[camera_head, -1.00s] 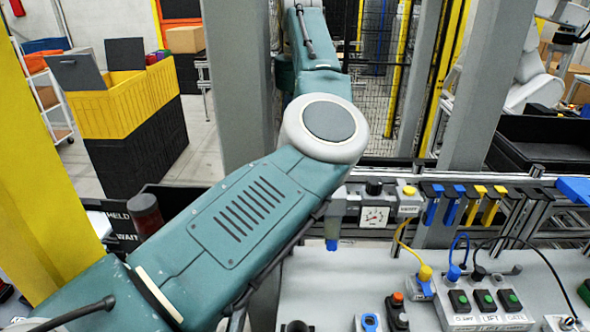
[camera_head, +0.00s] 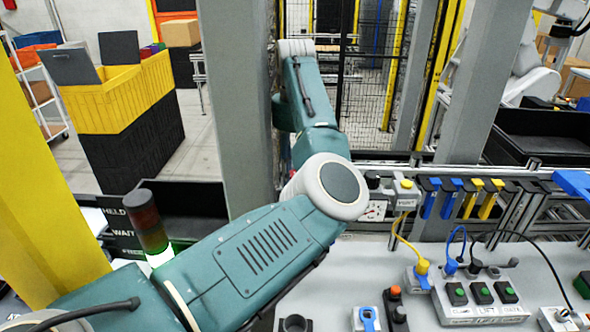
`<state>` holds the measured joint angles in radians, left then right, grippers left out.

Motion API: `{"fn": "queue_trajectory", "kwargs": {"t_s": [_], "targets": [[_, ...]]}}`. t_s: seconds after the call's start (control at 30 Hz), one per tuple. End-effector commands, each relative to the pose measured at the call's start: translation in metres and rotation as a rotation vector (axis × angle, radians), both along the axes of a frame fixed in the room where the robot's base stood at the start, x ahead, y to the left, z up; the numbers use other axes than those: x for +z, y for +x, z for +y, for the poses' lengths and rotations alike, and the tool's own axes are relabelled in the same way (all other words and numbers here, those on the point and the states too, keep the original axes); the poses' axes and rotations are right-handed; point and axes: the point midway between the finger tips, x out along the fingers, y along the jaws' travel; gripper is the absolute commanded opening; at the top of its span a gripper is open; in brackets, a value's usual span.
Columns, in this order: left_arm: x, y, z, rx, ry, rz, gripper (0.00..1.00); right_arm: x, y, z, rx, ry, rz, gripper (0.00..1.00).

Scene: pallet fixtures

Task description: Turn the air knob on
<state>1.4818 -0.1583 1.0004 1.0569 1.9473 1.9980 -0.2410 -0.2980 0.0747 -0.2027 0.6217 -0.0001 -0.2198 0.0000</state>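A pneumatic unit stands at the back edge of the grey bench, with a dark round knob (camera_head: 373,181) on top and a white dial gauge (camera_head: 374,210) below it. The forearm runs away toward the grey post. No fingers of my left gripper can be made out. My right gripper is not in the picture. The knob's setting cannot be read.
The bench (camera_head: 420,255) carries a button box (camera_head: 478,302), coloured plugs and cables. Blue and yellow hooks (camera_head: 450,200) hang behind it. A stack light (camera_head: 147,225) glows green-white at its base on the left. A grey post (camera_head: 235,100) stands behind my arm.

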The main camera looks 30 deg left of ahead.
Motion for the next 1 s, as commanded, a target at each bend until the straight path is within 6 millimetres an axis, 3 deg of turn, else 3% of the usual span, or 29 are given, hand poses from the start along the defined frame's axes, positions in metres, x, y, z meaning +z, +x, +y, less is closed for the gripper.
{"fn": "queue_trajectory", "kwargs": {"t_s": [0.03,0.17,0.57,1.0], "targets": [[0.0,0.0,0.0,0.0,0.0,0.0,0.29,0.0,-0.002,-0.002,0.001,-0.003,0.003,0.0],[0.0,0.0,0.0,0.0,0.0,0.0,0.05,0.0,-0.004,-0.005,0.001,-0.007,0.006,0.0],[0.0,0.0,0.0,0.067,-0.001,-0.001,0.05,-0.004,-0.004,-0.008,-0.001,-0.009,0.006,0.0],[0.0,0.001,0.0,0.422,-0.002,-0.003,0.05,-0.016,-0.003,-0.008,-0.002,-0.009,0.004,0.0]]}}
